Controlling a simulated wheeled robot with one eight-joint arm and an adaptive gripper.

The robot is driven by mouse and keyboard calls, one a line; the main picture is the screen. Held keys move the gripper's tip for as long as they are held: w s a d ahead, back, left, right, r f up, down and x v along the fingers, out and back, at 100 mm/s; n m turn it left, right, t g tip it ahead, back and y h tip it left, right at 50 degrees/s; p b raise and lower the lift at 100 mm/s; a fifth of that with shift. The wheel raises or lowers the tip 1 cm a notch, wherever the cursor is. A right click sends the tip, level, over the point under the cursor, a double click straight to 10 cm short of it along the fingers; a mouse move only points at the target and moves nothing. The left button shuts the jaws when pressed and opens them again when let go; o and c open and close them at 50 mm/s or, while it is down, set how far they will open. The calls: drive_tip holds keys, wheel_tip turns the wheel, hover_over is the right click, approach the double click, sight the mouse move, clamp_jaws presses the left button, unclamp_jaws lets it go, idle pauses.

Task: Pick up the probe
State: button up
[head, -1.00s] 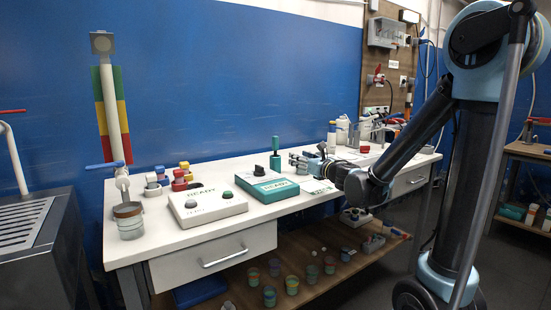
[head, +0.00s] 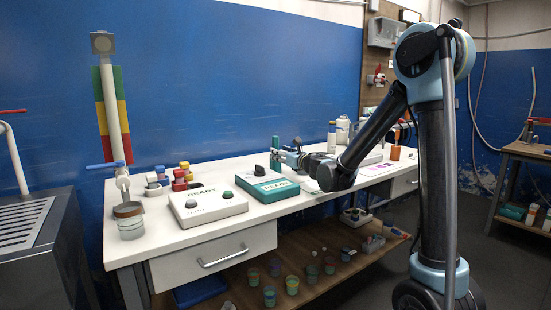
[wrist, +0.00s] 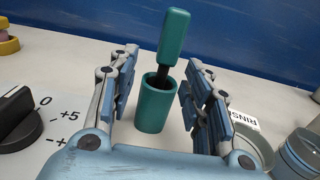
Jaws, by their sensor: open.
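The probe (wrist: 174,38) has a green handle and a dark shaft. It stands slightly tilted in a green cylindrical holder (wrist: 155,106), which hides its lower end. My gripper (wrist: 160,68) is open and empty, with one finger on each side of the probe and holder in the wrist view. In the head view my gripper (head: 288,155) is at the probe's right. I see no contact between fingers and probe.
The teal box (head: 268,187) and a white READY box (head: 207,206) with knobs stand on the bench (head: 158,232). In the wrist view, a black dial (wrist: 15,120) is at left, and grey round containers (wrist: 300,152) and a RINSE label are at right.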

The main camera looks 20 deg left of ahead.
drive_tip(key=shift+w+d+x, duration=0.15)
drive_tip(key=shift+x, duration=1.2)
drive_tip(key=shift+w+d+x, duration=0.15)
drive_tip(key=shift+w+x, duration=0.05)
drive_tip(key=shift+x, duration=1.1)
drive_tip(key=shift+r, duration=0.2)
clamp_jaws()
